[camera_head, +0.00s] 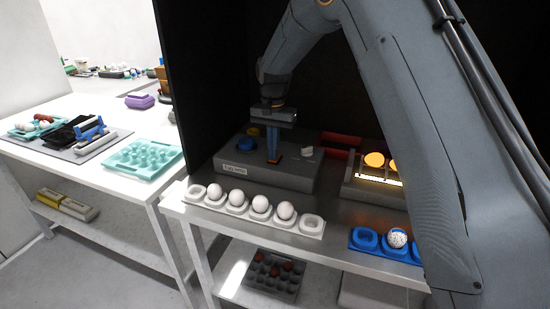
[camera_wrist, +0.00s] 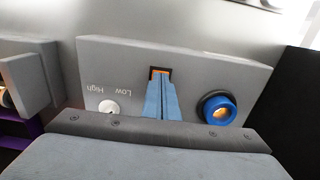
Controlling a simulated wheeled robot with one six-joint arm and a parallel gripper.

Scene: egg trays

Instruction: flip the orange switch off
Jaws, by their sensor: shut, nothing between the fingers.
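The orange switch (camera_wrist: 160,71) sits in a dark slot on the grey control box (camera_wrist: 100,62) in the wrist view. The box also shows in the head view (camera_head: 240,176), on the metal bench inside a dark enclosure. My gripper (camera_wrist: 161,84) is shut with nothing between its blue fingers. Its tips are right at the switch and cover its lower part; I cannot tell whether they touch it. In the head view my gripper (camera_head: 274,158) points down onto the box top. Which way the switch is tipped cannot be made out.
A white egg tray (camera_head: 312,224) stands in front of the box.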

